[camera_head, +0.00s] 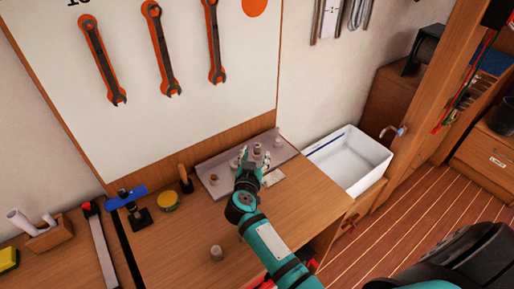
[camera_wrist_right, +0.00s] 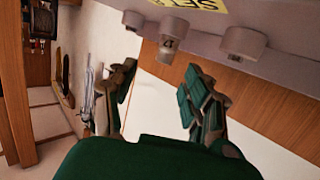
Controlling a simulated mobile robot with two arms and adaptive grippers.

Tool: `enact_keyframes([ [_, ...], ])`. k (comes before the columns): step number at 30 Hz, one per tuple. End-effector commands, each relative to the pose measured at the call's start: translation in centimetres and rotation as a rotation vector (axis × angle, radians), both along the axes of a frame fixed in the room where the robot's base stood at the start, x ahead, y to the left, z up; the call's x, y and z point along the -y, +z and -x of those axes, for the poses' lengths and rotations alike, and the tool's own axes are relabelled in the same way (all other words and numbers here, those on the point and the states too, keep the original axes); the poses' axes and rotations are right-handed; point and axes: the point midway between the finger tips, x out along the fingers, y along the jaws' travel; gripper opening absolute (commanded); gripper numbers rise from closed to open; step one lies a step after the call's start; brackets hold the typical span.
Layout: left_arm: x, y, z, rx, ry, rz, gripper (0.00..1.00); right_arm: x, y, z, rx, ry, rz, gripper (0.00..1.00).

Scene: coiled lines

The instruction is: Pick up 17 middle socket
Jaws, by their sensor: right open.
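My right gripper (camera_head: 245,162) is open over the grey socket tray (camera_head: 215,166) at the back of the bench. In the right wrist view, its two fingers stand apart, and the space between their tips (camera_wrist_right: 158,72) looks empty. A small metal socket with a dark mark (camera_wrist_right: 171,34) stands on the tray just beyond the fingertips, apart from them; I cannot read its mark for sure. A wider socket (camera_wrist_right: 245,42) stands to its right and another (camera_wrist_right: 133,19) to its left. In the head view, sockets show behind the gripper (camera_head: 257,148) and at its right (camera_head: 277,143). My left gripper is out of view.
A lone metal cylinder (camera_head: 216,253) stands on the bench front. A blue-handled tool (camera_head: 126,197), a round yellow tin (camera_head: 168,201) and a wooden-handled tool (camera_head: 185,179) are left of the tray. A white basin (camera_head: 350,158) is at the right. Wrenches (camera_head: 160,50) hang above.

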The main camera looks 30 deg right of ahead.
Motion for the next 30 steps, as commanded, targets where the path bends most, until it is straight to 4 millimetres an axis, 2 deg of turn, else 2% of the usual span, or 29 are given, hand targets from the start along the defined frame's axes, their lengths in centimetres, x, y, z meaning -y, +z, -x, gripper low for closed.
enact_keyframes([
  [5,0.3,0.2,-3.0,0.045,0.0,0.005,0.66,0.8,-0.3,-1.3,0.001,-0.001,0.002,0.51],
  [9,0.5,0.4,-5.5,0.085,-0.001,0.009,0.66,1.7,-1.0,-3.2,0.001,-0.001,0.004,0.51],
  [14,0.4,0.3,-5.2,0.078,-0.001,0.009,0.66,2.7,-1.4,-4.5,0.002,0.0,0.001,0.51],
  [21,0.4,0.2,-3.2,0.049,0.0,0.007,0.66,2.8,-1.4,-4.6,0.001,0.0,0.0,0.51],
  [23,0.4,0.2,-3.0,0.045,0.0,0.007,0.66,2.8,-1.4,-4.6,0.001,0.0,0.0,0.45],
  [30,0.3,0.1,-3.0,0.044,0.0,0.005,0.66,2.8,-1.4,-4.6,0.001,0.0,0.0,0.14],
])
